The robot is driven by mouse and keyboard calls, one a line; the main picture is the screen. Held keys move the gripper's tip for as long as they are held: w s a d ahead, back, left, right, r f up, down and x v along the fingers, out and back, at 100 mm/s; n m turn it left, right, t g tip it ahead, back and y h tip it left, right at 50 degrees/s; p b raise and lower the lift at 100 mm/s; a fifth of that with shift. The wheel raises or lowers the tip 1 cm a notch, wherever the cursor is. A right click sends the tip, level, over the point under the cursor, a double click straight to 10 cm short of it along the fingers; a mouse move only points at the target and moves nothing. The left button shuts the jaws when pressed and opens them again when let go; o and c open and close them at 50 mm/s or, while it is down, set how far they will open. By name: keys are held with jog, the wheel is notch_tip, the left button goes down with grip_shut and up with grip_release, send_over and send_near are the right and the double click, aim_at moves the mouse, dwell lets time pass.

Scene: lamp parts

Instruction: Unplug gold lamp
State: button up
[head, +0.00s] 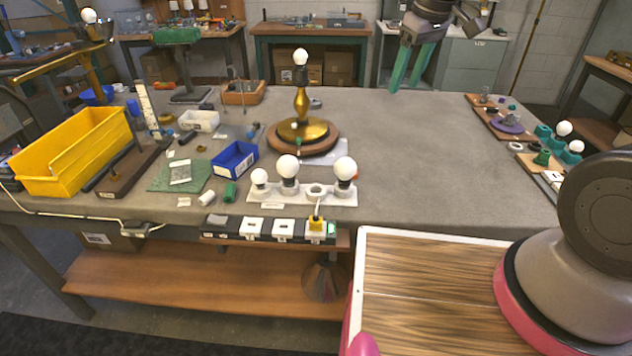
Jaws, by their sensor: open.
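The gold lamp (301,104) stands upright on a round wooden base (280,138) near the middle of the grey table, with a white bulb (300,57) on top. A yellow plug (317,224) sits in the right end of the power strip (268,229) at the table's front edge. A short cord stands up from the plug; its route to the lamp is not clear. A green light shows beside the plug. My gripper (408,70), with two green fingers, points down over the back of the table. It is open and empty, apart from the lamp and plug.
Just behind the strip, a white holder (270,200) carries several round bulbs. A blue bin (235,160) stands left of the lamp, and a yellow bin (72,152) is at far left. The table's right centre is clear.

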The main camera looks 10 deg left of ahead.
jog(key=s+a+f+n+g, duration=0.1)
jog(key=s+a+f+n, duration=0.15)
jog(key=a+f, duration=0.3)
jog(key=s+a+f+n+g, duration=0.1)
jog(key=s+a+f+n, duration=0.1)
jog(key=a+f+n, duration=0.3)
jog(key=n+h, duration=0.2)
jog(key=n, duration=0.1)
send_over(316, 215)
notch_tip(316, 215, down, 10)
jog(key=shift+s+f+g, duration=0.15)
jog(key=shift+f+g, duration=0.15)
jog(key=shift+f, duration=0.25)
notch_tip(316, 215, down, 10)
jog(key=shift+r, duration=0.2)
